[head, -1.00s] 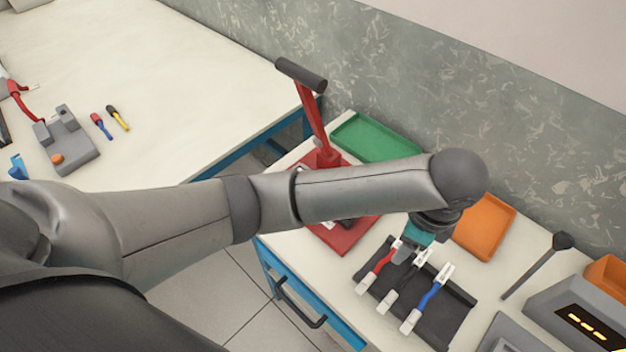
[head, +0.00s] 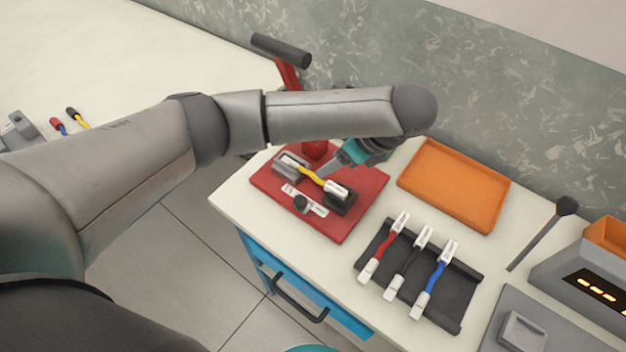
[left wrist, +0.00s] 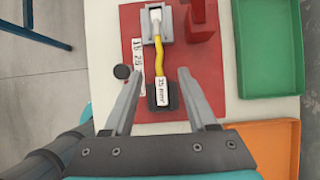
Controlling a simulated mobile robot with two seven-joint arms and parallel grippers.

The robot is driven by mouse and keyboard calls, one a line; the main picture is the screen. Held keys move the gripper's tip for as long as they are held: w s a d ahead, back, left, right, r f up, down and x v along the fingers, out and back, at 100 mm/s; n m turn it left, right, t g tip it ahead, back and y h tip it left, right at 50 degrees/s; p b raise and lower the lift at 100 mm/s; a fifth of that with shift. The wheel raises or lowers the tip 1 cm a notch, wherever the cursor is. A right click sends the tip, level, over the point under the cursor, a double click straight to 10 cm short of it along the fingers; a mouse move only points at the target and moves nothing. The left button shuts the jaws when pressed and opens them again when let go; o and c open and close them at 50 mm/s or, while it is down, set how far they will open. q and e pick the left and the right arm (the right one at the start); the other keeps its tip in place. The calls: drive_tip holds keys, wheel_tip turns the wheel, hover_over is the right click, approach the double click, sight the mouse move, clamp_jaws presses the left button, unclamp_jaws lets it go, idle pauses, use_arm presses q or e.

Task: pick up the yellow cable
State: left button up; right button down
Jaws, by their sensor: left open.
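The yellow cable (head: 311,175) lies across the red press base (head: 345,225), with one end in a grey block (head: 290,165) and its labelled end on a black block (head: 342,202). In the left wrist view the yellow cable (left wrist: 160,55) runs upright in the picture, and its white label (left wrist: 162,92) reads "25 mm²". My left gripper (left wrist: 162,75) is open; its two fingers appear on either side of the labelled end, without visible contact. In the head view my left gripper (head: 338,168) is beside the cable. My right gripper is not in view.
A black rack (head: 450,310) holds a red, a black and a blue cable to the right. An orange tray (head: 455,185) lies behind it, and a green tray (left wrist: 270,50) shows in the left wrist view. The red press lever (head: 288,72) stands tall behind the base.

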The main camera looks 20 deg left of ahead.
sight(314, 175)
use_arm(q)
drive_tip(key=x, duration=0.2)
drive_tip(key=shift+a+f, duration=0.15)
drive_tip(key=shift+f, duration=0.15)
drive_tip(key=b+x, duration=0.1)
drive_tip(key=x, duration=0.4)
drive_tip(key=shift+b, duration=0.35)
clamp_jaws()
